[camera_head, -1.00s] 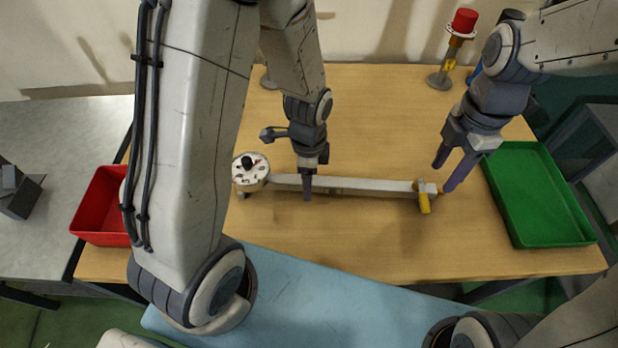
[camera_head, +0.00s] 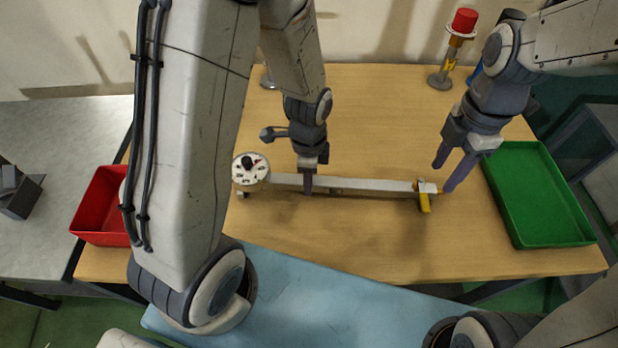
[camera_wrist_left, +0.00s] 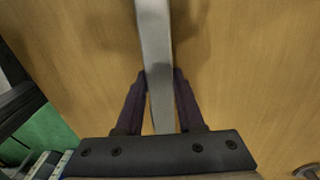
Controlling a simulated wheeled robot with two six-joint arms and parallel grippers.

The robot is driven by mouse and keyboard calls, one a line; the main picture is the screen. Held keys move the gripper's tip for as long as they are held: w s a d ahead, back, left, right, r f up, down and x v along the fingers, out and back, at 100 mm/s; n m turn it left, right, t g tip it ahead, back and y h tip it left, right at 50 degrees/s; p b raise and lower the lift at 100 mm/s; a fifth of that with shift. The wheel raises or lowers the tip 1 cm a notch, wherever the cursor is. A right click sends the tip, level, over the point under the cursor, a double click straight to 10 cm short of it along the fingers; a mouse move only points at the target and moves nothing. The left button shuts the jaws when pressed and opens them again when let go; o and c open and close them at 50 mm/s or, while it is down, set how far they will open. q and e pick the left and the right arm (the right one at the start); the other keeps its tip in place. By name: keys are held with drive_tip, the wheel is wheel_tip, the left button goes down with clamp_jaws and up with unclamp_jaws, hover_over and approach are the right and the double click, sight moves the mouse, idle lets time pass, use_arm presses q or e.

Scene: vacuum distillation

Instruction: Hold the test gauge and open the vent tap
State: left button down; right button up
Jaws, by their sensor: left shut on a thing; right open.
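The test gauge is a long light-grey bar (camera_head: 365,185) with a round white dial (camera_head: 250,169) at its left end and a yellow-handled vent tap (camera_head: 423,201) at its right end. It lies across the wooden table. My left gripper (camera_head: 308,186) is shut on the bar, left of its middle. In the left wrist view the two dark fingers (camera_wrist_left: 160,98) flank the bar (camera_wrist_left: 156,60). My right gripper (camera_head: 442,178) is open and empty, its fingers beside the tap end. The yellow handle points toward the table's front edge.
A green tray (camera_head: 520,228) lies at the right and a red tray (camera_head: 100,207) at the left, partly behind my left arm. A signal lamp with a red top (camera_head: 463,22) stands at the back right. The table in front of the bar is clear.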

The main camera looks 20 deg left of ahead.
idle(0.6)
use_arm(q)
drive_tip(key=c, duration=1.1)
unclamp_jaws()
drive_tip(key=shift+c, duration=0.2)
clamp_jaws()
